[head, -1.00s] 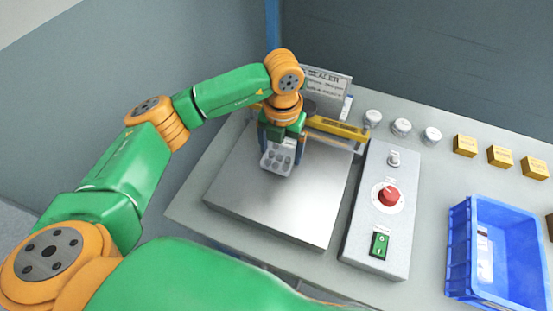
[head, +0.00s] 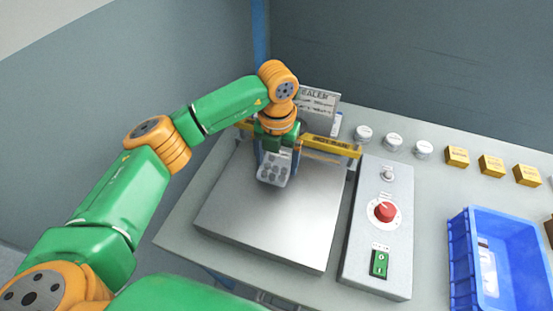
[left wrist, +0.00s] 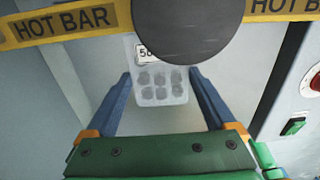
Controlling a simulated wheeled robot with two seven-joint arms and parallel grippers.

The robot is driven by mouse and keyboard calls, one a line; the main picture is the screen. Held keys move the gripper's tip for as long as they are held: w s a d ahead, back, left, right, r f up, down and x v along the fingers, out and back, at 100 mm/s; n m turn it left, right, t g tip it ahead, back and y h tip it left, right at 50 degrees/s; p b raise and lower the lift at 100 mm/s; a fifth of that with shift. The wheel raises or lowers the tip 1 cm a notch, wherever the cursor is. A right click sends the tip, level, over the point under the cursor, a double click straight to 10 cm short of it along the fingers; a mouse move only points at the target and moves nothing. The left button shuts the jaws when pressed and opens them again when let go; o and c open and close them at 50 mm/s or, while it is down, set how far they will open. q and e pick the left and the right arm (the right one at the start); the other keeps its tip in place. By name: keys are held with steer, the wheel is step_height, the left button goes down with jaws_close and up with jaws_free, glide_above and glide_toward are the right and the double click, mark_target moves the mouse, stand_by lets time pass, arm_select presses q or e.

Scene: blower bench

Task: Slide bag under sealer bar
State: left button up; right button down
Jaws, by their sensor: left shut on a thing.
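The clear bag (head: 274,172) holds several round grey pieces and hangs over the rear of the sealer's metal plate (head: 270,220). My left gripper (head: 272,158) is shut on the bag, with a blue finger on each side. In the left wrist view the bag (left wrist: 160,88) lies between the fingers (left wrist: 163,97). Its far end with a white label is partly hidden by a dark round disc (left wrist: 188,25). The yellow sealer bar (head: 331,146), marked HOT BAR (left wrist: 62,25), crosses just beyond the bag. I cannot tell whether the far edge is under it. My right gripper is out of view.
A grey control box (head: 378,235) with a red knob (head: 385,211) and green switch stands right of the plate. A blue crate (head: 463,262) is farther right. Several jars and yellow boxes (head: 457,156) line the back. A sealer sign (head: 318,100) stands behind the bar.

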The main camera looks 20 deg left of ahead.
arm_select(q)
steer(key=shift+f, duration=0.15)
steer(key=o, duration=1.3)
